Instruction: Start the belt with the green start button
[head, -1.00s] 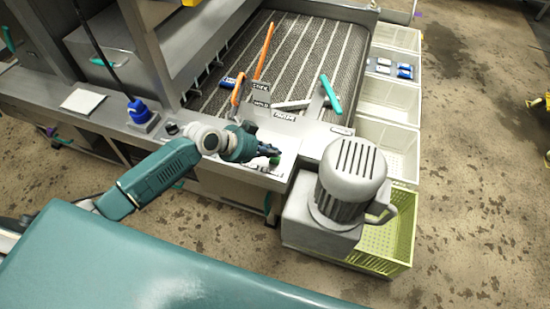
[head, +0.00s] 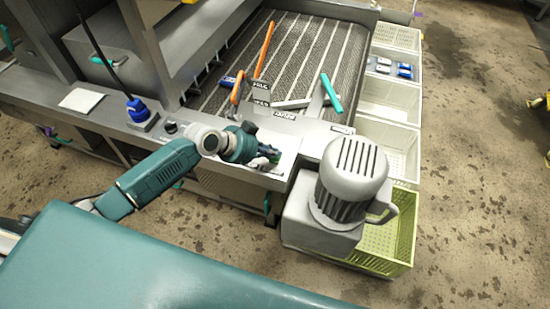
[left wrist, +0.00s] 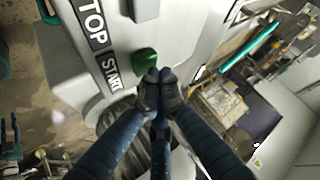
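The green start button (left wrist: 146,61) sits on a pale panel beside a START label (left wrist: 110,72) in the left wrist view. My left gripper (left wrist: 159,78) is shut and empty, its dark fingertips together right beside the button; I cannot tell whether they touch it. In the head view my left gripper (head: 272,153) is low over the panel at the belt's near end and hides most of the button area. The dark ribbed belt (head: 318,45) has pale lengthwise stripes. My right gripper is not in view.
A grey motor (head: 350,180) stands right of the panel. White crates (head: 388,138) and a yellow-green crate (head: 400,235) line the right side. Orange (head: 265,48) and teal (head: 331,93) guide bars lie over the belt. A blue-and-white can (head: 228,81) is at its left edge.

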